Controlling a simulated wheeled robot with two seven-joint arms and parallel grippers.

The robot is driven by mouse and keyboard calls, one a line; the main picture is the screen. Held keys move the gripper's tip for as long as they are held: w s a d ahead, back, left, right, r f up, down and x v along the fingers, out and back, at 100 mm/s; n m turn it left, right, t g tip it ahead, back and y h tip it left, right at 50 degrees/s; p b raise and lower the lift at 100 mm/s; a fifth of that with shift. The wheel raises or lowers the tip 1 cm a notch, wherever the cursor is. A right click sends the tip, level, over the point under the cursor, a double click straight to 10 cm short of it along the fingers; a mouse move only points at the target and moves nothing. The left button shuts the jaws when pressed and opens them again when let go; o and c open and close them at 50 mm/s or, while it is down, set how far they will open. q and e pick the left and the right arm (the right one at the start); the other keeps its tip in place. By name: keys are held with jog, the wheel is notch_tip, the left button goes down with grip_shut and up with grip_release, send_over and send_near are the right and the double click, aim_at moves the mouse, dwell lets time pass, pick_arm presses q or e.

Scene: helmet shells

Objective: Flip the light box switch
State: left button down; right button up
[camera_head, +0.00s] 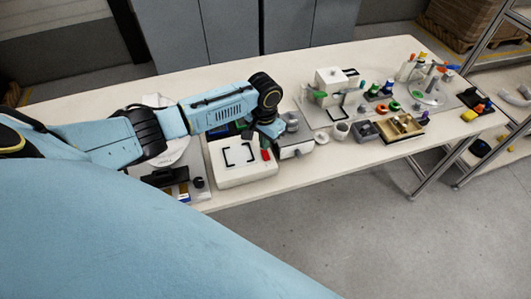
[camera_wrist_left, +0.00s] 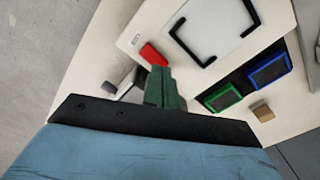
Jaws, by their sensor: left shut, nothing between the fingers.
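The light box (camera_head: 232,172) is a white box with black corner brackets on its top, near the table's front edge. Its red switch (camera_head: 266,155) sits at the box's right side in the head view. In the left wrist view, the light box (camera_wrist_left: 212,35) lies at the top and the red switch (camera_wrist_left: 153,54) shows just beyond my fingertips. My left gripper (camera_wrist_left: 158,72) is shut and empty, its green fingers close to the switch; I cannot tell whether they touch it. In the head view, my left gripper (camera_head: 270,135) is over the box's right end, partly hidden by its wrist. My right gripper is out of view.
A grey metal box (camera_head: 296,148) stands close right of the light box. Green-framed (camera_wrist_left: 222,97) and blue-framed (camera_wrist_left: 268,70) pads lie beside it. A wooden tray (camera_head: 402,127), a white cup (camera_head: 341,131) and a white machine (camera_head: 332,83) stand further right.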

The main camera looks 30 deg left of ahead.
pick_arm(q)
jog(key=shift+f+b, duration=0.5)
jog(key=shift+f, duration=0.55)
dwell(0.4)
jog(key=shift+r, duration=0.1)
notch_tip(320, 180, up, 7)
jog(key=p, duration=0.8)
dwell(0.4)
